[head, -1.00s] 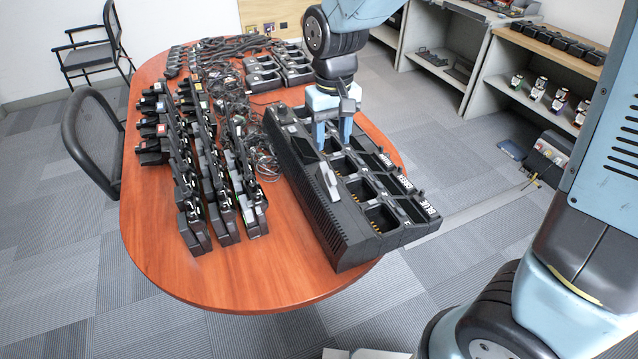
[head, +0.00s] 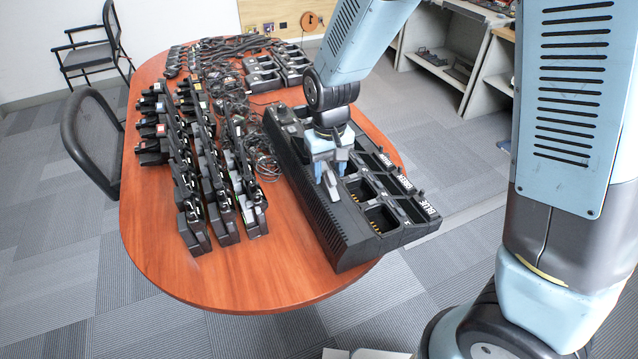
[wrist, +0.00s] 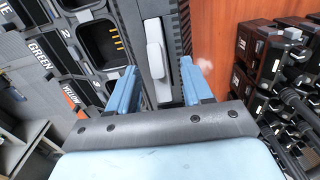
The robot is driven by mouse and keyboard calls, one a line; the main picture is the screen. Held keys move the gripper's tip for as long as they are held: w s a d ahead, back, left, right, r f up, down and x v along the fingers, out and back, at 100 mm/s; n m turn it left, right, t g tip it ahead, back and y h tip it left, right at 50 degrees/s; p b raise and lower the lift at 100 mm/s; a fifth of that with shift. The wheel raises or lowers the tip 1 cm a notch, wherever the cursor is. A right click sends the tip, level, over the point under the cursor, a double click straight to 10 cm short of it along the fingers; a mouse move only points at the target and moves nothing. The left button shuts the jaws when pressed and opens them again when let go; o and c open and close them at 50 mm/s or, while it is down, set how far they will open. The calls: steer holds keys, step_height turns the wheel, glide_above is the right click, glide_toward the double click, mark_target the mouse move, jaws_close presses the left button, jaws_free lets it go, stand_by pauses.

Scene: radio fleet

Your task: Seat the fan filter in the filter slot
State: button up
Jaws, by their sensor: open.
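The fan filter (head: 331,190) is a small light grey block on the top of the long black charger bank (head: 337,232), near its left edge. In the wrist view the fan filter (wrist: 154,46) lies lengthwise along a grey strip of the bank, which may be the filter slot; I cannot tell whether it is seated. My gripper (head: 329,172) is open just above the filter. In the wrist view its two blue fingers (wrist: 158,78) straddle the line of the filter, with the filter beyond the tips. No contact shows.
Charging pockets (head: 383,217) with colour-name labels run along the bank's right side. Rows of black radios (head: 222,195) stand left on the wooden table (head: 245,280), with tangled cables (head: 232,100) behind. Bare tabletop lies at the front left.

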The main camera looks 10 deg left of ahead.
jaws_close()
stand_by(0.4)
